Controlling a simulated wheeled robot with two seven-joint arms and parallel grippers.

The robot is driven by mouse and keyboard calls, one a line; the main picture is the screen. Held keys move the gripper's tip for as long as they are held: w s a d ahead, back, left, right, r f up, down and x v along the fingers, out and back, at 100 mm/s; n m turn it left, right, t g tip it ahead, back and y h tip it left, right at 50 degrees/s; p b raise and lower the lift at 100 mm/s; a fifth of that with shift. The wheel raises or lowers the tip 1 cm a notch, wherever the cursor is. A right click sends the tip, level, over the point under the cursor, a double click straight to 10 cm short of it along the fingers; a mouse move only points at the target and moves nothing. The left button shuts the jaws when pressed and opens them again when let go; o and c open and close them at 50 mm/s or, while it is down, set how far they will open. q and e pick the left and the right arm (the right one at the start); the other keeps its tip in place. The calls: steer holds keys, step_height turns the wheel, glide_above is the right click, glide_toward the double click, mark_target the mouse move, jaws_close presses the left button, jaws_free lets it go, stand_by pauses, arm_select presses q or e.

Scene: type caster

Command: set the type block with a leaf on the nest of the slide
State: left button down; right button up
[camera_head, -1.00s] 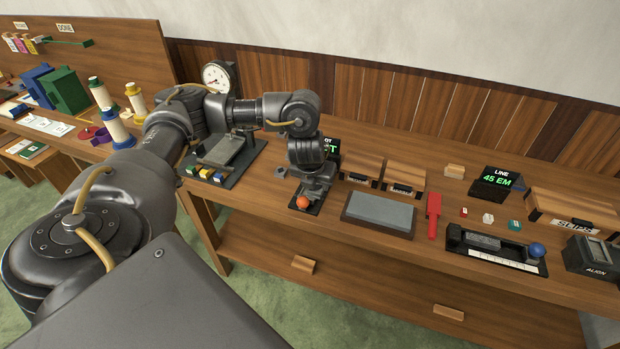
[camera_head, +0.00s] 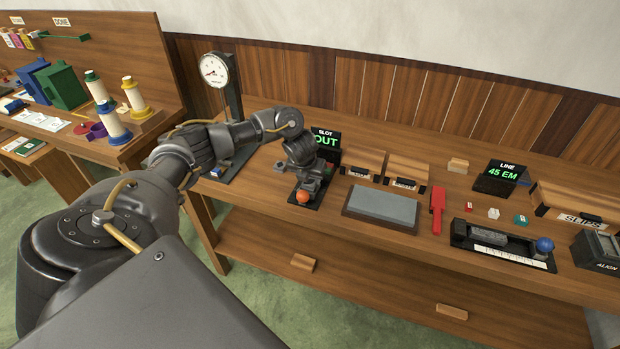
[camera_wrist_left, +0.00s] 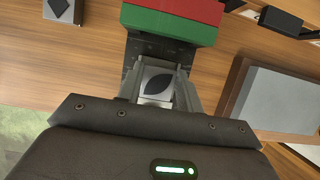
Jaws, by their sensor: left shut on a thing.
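My left gripper (camera_head: 312,177) is over the slide, whose orange knob (camera_head: 303,197) shows in front of it. In the left wrist view the gripper (camera_wrist_left: 158,88) is shut on a pale block with a dark leaf on its top (camera_wrist_left: 157,86). The dark slide (camera_wrist_left: 140,50) lies just beyond the fingers, with a green and red piece (camera_wrist_left: 172,20) past it. The fingers hide the nest, so I cannot tell whether the block touches it. My right gripper is not in view.
A second grey block with a dark leaf-like mark (camera_wrist_left: 60,9) stands apart on the bench. A grey stone slab (camera_head: 381,208) and a red tool (camera_head: 437,208) lie right of the slide. The SLOT sign (camera_head: 326,141) behind reads OUT.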

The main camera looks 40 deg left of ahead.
arm_select(q)
steer(key=shift+a+f, duration=0.1)
steer(key=shift+f, duration=0.35)
steer(key=c, duration=0.9)
jaws_free()
steer(key=shift+f, duration=0.1)
